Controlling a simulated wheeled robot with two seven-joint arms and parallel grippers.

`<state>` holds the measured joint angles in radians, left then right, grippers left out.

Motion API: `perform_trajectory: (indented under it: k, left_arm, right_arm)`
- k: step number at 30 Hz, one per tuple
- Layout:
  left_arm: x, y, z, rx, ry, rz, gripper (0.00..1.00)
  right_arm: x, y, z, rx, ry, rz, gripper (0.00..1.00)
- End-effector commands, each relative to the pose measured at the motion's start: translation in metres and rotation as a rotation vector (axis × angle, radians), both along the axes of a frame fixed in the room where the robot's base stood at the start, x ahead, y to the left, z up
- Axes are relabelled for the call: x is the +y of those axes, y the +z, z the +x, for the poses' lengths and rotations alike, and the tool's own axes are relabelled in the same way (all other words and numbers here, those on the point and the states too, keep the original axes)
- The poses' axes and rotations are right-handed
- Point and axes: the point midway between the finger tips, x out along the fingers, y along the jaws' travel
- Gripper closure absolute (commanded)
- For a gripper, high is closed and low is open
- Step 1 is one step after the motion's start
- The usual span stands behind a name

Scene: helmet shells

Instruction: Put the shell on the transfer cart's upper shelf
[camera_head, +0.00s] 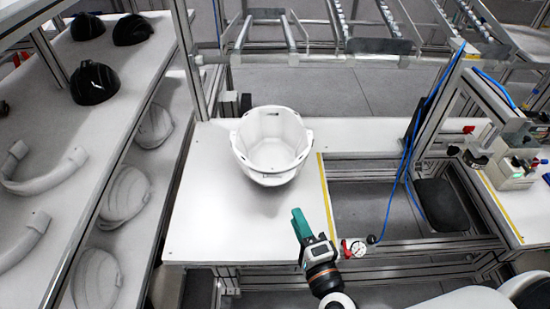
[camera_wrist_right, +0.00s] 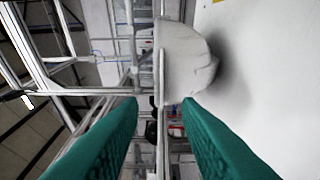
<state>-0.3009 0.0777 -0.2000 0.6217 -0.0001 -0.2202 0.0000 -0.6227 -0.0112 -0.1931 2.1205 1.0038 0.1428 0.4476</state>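The white helmet shell (camera_head: 262,172) sits with its hollow side up on the white table (camera_head: 215,225), near the table's back. My right gripper (camera_head: 300,222) has green fingers and is in front of the shell, towards the table's right edge, apart from it. In the right wrist view the fingers (camera_wrist_right: 158,108) are spread with nothing between them, and the shell (camera_wrist_right: 185,62) shows ahead of them. My left gripper is in neither view. A two-level rack (camera_head: 150,75) stands at the left; I cannot tell whether it is the transfer cart.
Black helmets (camera_head: 95,82) and grey curved pieces (camera_head: 40,180) lie on the rack's upper level, with pale shells (camera_head: 125,195) below. A metal frame with blue hoses (camera_head: 410,150) stands at the right. The table's front left is clear.

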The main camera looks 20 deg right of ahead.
Motion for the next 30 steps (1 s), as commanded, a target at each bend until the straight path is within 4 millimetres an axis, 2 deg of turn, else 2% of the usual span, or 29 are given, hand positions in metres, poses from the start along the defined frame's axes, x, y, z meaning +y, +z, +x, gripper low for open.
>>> perform_trajectory:
  k: [3,9,16,24,30]
  left_arm:
    - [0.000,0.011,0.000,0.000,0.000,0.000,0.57]
    - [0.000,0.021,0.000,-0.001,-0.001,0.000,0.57]
    - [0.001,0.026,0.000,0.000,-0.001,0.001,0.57]
    - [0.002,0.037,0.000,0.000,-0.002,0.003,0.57]
    - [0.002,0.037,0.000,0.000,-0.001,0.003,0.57]
  right_arm:
    - [0.000,0.005,0.020,-0.003,-0.004,0.000,0.69]
    - [0.002,0.003,0.053,-0.002,-0.001,0.001,0.69]
    - [0.003,0.002,0.070,-0.001,0.002,0.002,0.69]
    - [0.004,-0.001,0.109,-0.001,0.002,0.002,0.69]
    - [0.004,-0.003,0.116,0.000,0.002,0.002,0.69]
